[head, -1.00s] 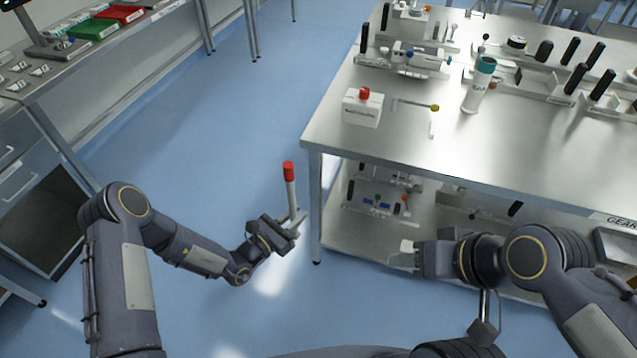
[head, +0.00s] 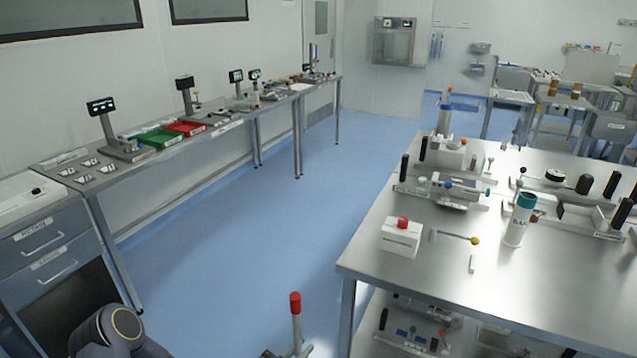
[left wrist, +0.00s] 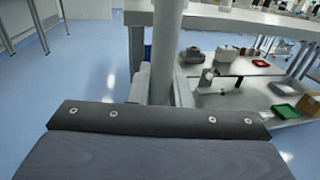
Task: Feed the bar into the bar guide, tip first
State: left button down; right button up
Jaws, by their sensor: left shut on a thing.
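The bar (head: 297,328) is a light grey rod with a red end, held nearly upright with the red end up. My left gripper (head: 290,353) is shut on it at the bottom edge of the head view, mostly cut off, in front of the steel table's left corner. In the left wrist view the bar (left wrist: 165,50) runs up as a plain grey cylinder against the pale gripper finger; its red end is out of that picture. I cannot tell for certain which table fixture is the bar guide. My right gripper is not in view.
The steel table (head: 380,268) at the right bears a white box with a red button (head: 401,238), a metal fixture (head: 448,190), a white-and-teal bottle (head: 519,220) and several black-handled tools. Its lower shelf holds more parts. Blue floor (head: 240,260) is clear towards the left bench.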

pick_arm(q)
jog(key=s+a+r+n+t+y, duration=0.2)
jog(key=s+a+n+y, duration=0.1)
jog(key=a, duration=0.6)
jog(key=s+a+r+n+t+y, duration=0.2)
jog(key=a+n+y, duration=0.3)
jog(key=a+y, duration=0.3)
jog(key=shift+s+a+r+y, duration=0.3)
jog(key=shift+s+a+r, duration=0.35)
jog(key=shift+s, duration=0.1)
jog(key=shift+d, duration=0.15)
